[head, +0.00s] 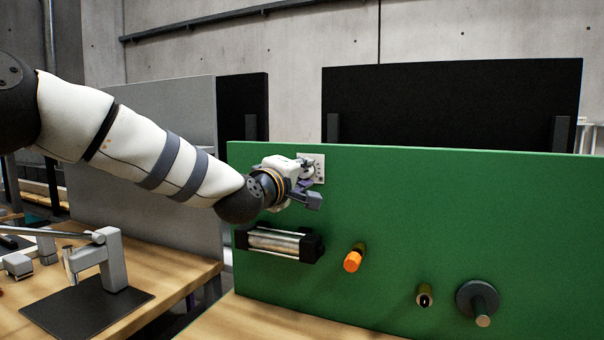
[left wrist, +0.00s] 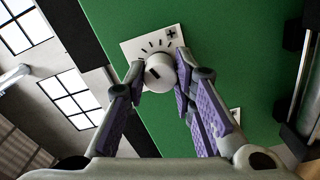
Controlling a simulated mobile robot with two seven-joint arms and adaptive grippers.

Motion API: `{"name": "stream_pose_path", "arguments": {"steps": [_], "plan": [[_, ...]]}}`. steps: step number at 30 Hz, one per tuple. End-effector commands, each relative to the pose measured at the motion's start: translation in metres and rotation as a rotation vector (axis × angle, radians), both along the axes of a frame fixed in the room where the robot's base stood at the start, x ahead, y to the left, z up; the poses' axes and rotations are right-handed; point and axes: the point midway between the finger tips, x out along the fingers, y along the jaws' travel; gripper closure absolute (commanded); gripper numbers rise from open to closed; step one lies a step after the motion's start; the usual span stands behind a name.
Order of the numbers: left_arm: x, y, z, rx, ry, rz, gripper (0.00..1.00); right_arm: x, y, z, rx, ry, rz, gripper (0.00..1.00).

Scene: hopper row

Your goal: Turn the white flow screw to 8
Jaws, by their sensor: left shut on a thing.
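The white flow screw (left wrist: 160,73) is a round knob with a dark pointer mark, set on a white plate (left wrist: 132,47) with dark tick marks and a plus sign. The plate also shows in the head view (head: 319,163), at the upper left of the green panel (head: 430,190). My left gripper (head: 306,175) is at the knob; in the left wrist view its purple-padded fingers (left wrist: 159,82) are on either side of it, shut on it. The pointer's number cannot be read. My right gripper is not in view.
Below my left gripper a metal cylinder in black brackets (head: 274,242) sticks out of the panel. An orange knob (head: 353,260), a small brass fitting (head: 424,295) and a dark round handle (head: 478,302) stand to the right. A grey device (head: 112,262) stands on the bench at left.

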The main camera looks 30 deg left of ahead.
Motion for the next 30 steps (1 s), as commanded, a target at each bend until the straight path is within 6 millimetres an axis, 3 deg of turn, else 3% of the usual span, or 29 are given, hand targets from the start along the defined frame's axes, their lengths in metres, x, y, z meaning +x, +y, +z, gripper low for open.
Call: {"name": "stream_pose_path", "arguments": {"steps": [12,29,30], "plan": [[0.0001,0.0001,-0.0007,0.181,0.011,0.000,1.00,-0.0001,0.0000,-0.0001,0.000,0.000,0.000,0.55],[0.0000,0.0002,-0.0007,0.207,0.013,0.000,1.00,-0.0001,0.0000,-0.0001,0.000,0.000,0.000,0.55],[0.0001,0.0002,-0.0007,0.206,0.013,0.000,0.72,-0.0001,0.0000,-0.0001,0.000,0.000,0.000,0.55]]}}
